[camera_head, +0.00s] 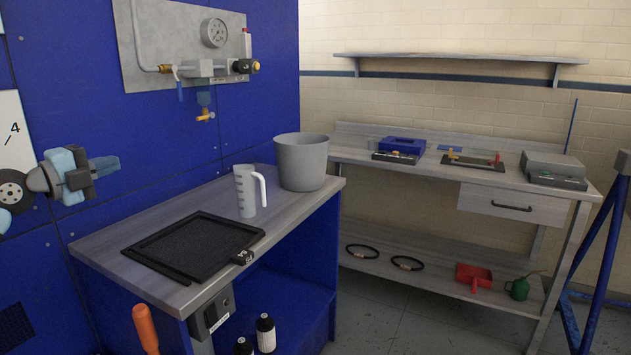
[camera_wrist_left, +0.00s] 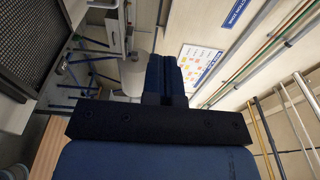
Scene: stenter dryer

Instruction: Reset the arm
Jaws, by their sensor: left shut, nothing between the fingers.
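My left gripper (camera_head: 106,166) is at the left edge of the head view, raised in front of the blue wall panel and left of the grey bench. Its fingers are together and empty, and it touches nothing that I can see. In the left wrist view the dark blue fingers (camera_wrist_left: 165,76) lie side by side, with a pale room corner behind them. My right gripper is not in either view.
The grey bench (camera_head: 100,243) holds a black framed screen (camera_head: 192,246), a white measuring jug (camera_head: 247,191) and a grey bucket (camera_head: 302,163). A gauge panel (camera_head: 140,75) hangs above. A workbench (camera_head: 425,172) with tools stands at the right. Floor shows between them.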

